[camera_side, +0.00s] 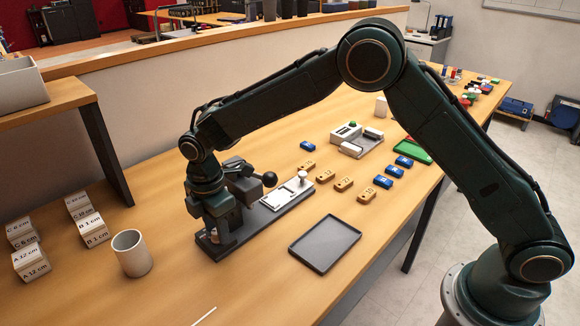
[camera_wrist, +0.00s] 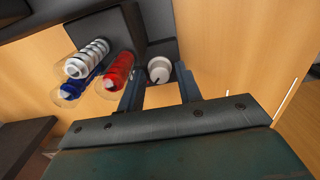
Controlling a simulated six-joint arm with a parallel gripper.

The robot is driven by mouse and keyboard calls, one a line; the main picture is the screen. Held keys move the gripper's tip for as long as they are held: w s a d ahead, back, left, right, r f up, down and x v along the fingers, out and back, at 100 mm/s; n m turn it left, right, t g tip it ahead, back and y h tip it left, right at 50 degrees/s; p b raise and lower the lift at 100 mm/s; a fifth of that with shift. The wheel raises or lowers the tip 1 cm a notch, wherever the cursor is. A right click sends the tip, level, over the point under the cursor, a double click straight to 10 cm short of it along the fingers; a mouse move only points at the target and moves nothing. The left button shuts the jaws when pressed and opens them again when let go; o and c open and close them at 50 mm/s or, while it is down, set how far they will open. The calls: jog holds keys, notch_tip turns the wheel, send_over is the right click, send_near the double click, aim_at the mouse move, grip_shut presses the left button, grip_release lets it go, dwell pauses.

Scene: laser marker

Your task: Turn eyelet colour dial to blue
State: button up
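The eyelet colour dial is a round white knob (camera_wrist: 159,70) with a small dark mark, on a dark base in the wrist view. Left of it are clear tubes of eyelets: red (camera_wrist: 118,70), blue (camera_wrist: 75,88) and white (camera_wrist: 88,58). My gripper (camera_wrist: 159,82) is open, with one finger on each side of the knob; a gap shows at the left finger, and contact on the right is unclear. In the side view my gripper (camera_side: 217,232) is low over the left end of the dark eyelet machine (camera_side: 262,212) and largely hides the dial.
A ball-ended lever (camera_side: 268,179) rises beside my gripper. A grey tray (camera_side: 325,243) lies to the right, and a cup (camera_side: 131,253) and labelled blocks (camera_side: 94,230) stand to the left. Numbered tags (camera_side: 344,184) lie farther right. The front table is mostly clear.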

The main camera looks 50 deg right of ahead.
grip_shut()
jog(key=shift+m, duration=0.8)
jog(key=shift+o, duration=1.5)
grip_release()
jog(key=shift+r, duration=0.1)
notch_tip(320, 180, up, 14)
